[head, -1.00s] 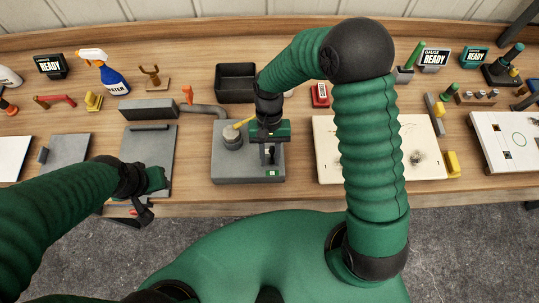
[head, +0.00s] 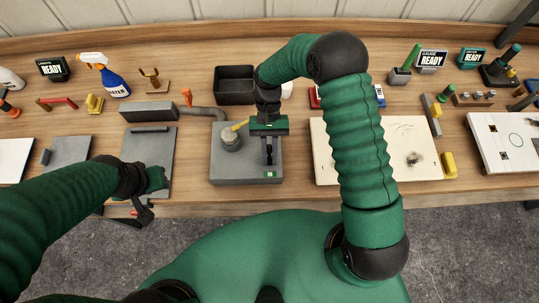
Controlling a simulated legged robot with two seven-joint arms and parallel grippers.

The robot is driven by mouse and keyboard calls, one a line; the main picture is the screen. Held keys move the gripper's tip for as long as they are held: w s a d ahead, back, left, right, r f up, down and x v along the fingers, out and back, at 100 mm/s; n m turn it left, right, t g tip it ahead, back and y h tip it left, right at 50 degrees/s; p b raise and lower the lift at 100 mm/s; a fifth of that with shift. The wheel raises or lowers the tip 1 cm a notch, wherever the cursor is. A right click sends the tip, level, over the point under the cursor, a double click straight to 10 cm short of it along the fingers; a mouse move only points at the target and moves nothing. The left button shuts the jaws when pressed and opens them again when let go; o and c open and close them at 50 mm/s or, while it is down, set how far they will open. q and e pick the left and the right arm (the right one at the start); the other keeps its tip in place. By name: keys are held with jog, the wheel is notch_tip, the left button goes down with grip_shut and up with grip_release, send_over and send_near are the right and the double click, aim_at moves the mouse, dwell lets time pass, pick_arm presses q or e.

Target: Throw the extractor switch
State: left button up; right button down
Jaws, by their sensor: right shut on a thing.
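A grey block (head: 228,174) stands in the middle of the bench, with a grey round post (head: 231,139) and a yellow lever on top. A small green label (head: 270,174) is at its front right. My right gripper (head: 268,161) points down over the right part of the block. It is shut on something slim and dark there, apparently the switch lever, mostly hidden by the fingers. My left gripper (head: 143,215) hangs at the bench's front edge below a dark grey panel (head: 150,143); its jaws are too small and dark to read.
A grey duct box (head: 148,110) with a bent pipe stands behind left. A black tray (head: 235,84) is behind the block. A cream board (head: 402,150) lies to the right, partly behind my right arm. A spray bottle (head: 112,80) stands back left.

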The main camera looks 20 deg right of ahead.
jog(key=c, duration=1.8)
grip_release()
jog(key=shift+w, duration=0.1)
jog(key=o, duration=0.4)
jog(key=shift+w+f, duration=0.1)
jog(key=shift+w+d+r, duration=0.1)
jog(key=shift+r, duration=0.15)
jog(key=b+v, duration=0.3)
jog(key=v, duration=1.3)
jog(key=shift+w, duration=0.15)
jog(key=shift+d, duration=0.1)
